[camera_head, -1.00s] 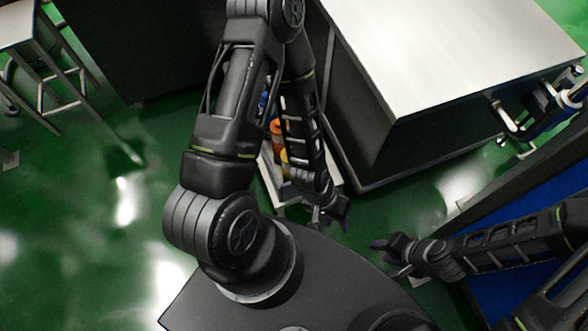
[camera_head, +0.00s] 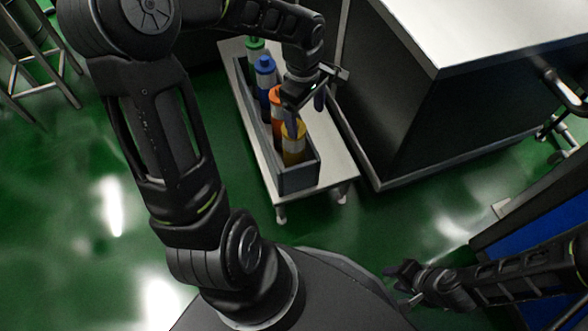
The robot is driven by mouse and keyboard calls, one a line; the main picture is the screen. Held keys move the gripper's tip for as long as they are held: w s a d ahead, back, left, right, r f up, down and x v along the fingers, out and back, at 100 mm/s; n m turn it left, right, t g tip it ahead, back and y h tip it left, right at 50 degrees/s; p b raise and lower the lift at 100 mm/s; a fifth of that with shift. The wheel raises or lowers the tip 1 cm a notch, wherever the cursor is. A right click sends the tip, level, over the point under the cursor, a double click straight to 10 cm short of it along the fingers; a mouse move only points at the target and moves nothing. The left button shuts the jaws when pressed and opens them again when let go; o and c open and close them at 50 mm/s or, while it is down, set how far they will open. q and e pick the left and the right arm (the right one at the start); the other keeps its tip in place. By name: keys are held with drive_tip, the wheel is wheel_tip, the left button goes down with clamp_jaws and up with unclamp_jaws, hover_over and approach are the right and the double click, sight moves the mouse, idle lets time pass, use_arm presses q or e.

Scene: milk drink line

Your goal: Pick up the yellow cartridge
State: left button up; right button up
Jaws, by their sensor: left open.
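The yellow cartridge (camera_head: 293,150) stands upright at the near end of a dark grey open box (camera_head: 300,178), with a light band around its body. My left gripper (camera_head: 306,112) is open above the near end of the box, over the orange and yellow cartridges. One finger overlaps the top of the yellow cartridge in the picture; I cannot tell whether they touch. The other finger is to the right, outside the box. My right gripper (camera_head: 402,285) is far from the box at the lower right, and its finger gap is unclear.
An orange cartridge (camera_head: 276,98), a blue one (camera_head: 264,66) and a green one (camera_head: 255,44) stand in the same row. The box rests on a low white stand (camera_head: 333,163). A large metal-topped cabinet (camera_head: 480,35) stands close on the right.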

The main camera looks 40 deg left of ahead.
use_arm(q)
drive_tip(key=shift+s+a+r+n+y+b, duration=0.2)
drive_tip(key=shift+a+n, duration=0.2)
drive_tip(key=shift+a, duration=0.25)
drive_tip(key=shift+s+a+r+n+y+b, duration=0.1)
drive_tip(key=shift+a+n+y+b, duration=0.1)
drive_tip(key=shift+a+n, duration=0.3)
drive_tip(key=shift+a+r, duration=0.1)
drive_tip(key=shift+a, duration=0.1)
use_arm(e)
drive_tip(key=shift+w+d+f, duration=0.1)
drive_tip(key=shift+f, duration=0.85)
use_arm(q)
drive_tip(key=shift+f+b, duration=0.35)
drive_tip(key=shift+f, duration=1)
use_arm(e)
drive_tip(key=shift+w+f, duration=0.1)
drive_tip(key=shift+f, duration=0.45)
